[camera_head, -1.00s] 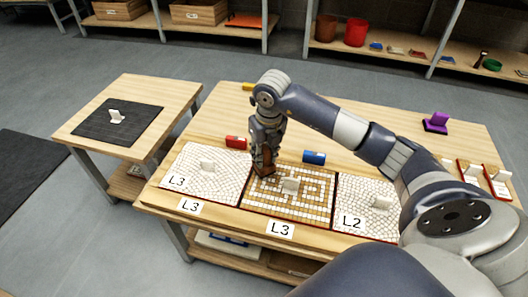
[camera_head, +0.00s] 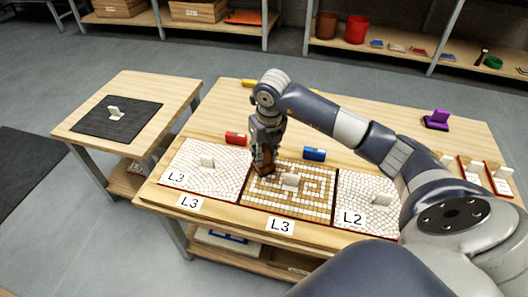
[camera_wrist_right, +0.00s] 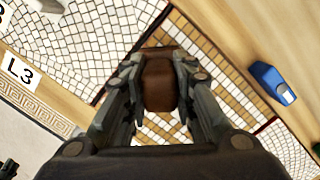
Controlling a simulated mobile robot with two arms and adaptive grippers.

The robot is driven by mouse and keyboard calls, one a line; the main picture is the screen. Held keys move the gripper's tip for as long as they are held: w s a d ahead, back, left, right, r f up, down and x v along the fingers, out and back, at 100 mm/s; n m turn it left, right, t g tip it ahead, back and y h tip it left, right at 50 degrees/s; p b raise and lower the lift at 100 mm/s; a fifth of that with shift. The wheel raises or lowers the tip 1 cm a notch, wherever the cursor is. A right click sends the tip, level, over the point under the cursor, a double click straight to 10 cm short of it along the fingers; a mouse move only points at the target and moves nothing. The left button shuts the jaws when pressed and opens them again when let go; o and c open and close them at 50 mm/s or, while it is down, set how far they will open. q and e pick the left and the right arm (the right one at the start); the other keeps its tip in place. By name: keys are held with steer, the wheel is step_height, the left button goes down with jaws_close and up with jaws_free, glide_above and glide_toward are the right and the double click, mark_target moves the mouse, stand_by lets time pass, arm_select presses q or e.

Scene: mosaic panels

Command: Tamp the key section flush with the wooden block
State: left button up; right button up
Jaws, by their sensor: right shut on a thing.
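My right gripper (camera_head: 263,161) is shut on the brown wooden block (camera_wrist_right: 159,85), over the panel's back left corner. The wrist view shows the block between both fingers, with the panel's tiles (camera_wrist_right: 190,50) behind it. I cannot tell whether the block touches the tiles. My left gripper is not in view.
White tiled panels stand left (camera_head: 190,180) and right (camera_head: 360,215) of the key section, each with a white tab. A red block (camera_head: 236,138) and a blue block (camera_head: 314,154) lie behind. A purple object (camera_head: 437,119) stands at the back right.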

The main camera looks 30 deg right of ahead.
steer(key=shift+f, duration=0.15)
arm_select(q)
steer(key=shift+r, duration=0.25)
arm_select(e)
steer(key=shift+f, duration=0.2)
